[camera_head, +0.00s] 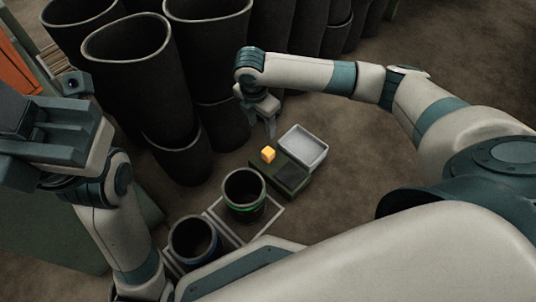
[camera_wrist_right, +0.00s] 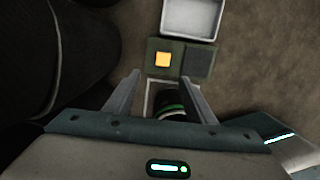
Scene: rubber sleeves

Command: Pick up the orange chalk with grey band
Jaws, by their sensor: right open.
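A small orange block (camera_head: 268,154), which fits the orange chalk, sits on the left part of a dark green two-part holder (camera_head: 282,163). I cannot make out a grey band on it. The block also shows in the right wrist view (camera_wrist_right: 163,59), just beyond the fingertips. My right gripper (camera_head: 270,130) is above and behind the block in the head view, pointing down. It is open and empty, with its two fingers apart in the wrist view (camera_wrist_right: 161,82).
A pale empty tray (camera_head: 302,147) adjoins the holder. A black cup with a green band (camera_head: 244,194) and one with a blue band (camera_head: 194,241) stand nearer. Tall dark sleeves (camera_head: 130,60) crowd the back left. Brown floor (camera_head: 350,150) is clear at right.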

